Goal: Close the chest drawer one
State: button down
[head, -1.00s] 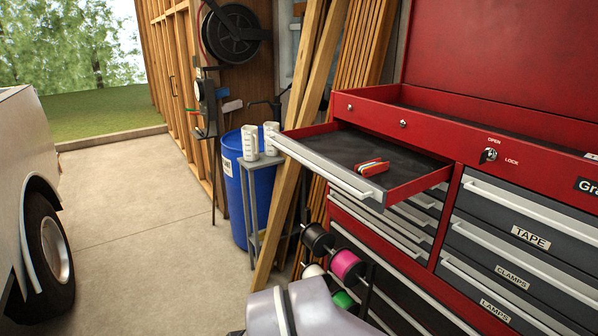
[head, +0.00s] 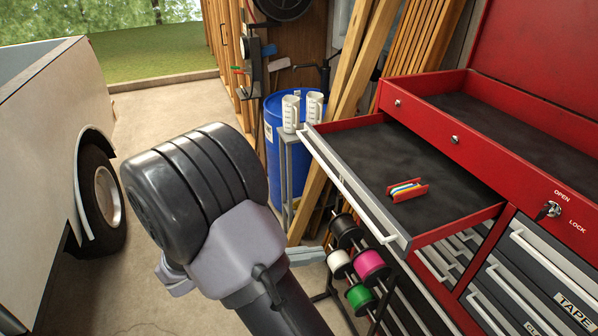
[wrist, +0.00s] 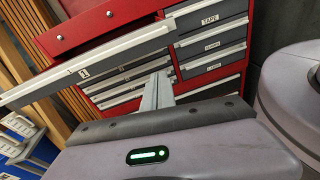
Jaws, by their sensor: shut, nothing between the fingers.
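The top left drawer (head: 440,172) of the red tool chest (head: 520,130) stands pulled out in the head view. Its grey front carries a long pale handle bar. In the wrist view the drawer front (wrist: 100,66) bears a label "1" and crosses the upper left. My gripper (wrist: 158,88) is shut and empty, its fingers pointing toward the chest, below and in front of that drawer front. Contact with the drawer cannot be made out.
Two white jugs (head: 291,113) stand on a small grey stand beside a blue barrel (head: 272,140). Coloured spools (head: 371,264) sit on a rack below the drawer. A vehicle (head: 62,125) stands left, with bare floor between.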

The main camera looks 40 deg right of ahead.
jog(key=d+n+t+h+b, duration=0.1)
jog(key=d+n+h+b, duration=0.1)
jog(key=d, duration=1.1)
jog(key=shift+s+d+n+t, duration=0.3)
jog(key=shift+s+d, duration=0.05)
